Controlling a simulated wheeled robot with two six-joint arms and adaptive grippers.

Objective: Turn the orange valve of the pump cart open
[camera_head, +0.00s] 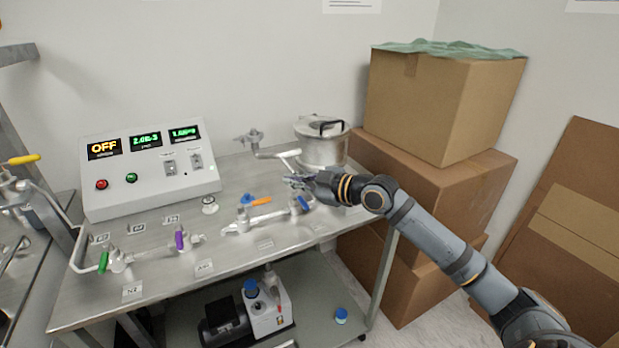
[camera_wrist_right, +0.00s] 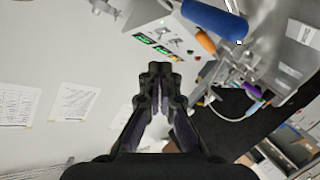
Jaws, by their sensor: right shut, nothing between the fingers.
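The orange valve handle (camera_head: 261,201) is on the metal pipework on top of the pump cart (camera_head: 220,267), pointing right from a blue-topped valve body. It also shows in the right wrist view (camera_wrist_right: 205,42), partly behind a large blue handle (camera_wrist_right: 216,18). My right gripper (camera_head: 289,182) is shut and empty, above the cart top, to the right of and behind the orange handle. It is apart from the orange handle. In the wrist view its fingers (camera_wrist_right: 160,72) are together in front of the white wall. My left gripper is not in view.
The blue handle (camera_head: 304,202) is just below my right gripper. Purple (camera_head: 180,238) and green (camera_head: 103,262) handles are further left. A control box (camera_head: 150,170) reading OFF stands at the back left. A metal pot (camera_head: 322,150) and cardboard boxes (camera_head: 440,105) are behind my right arm.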

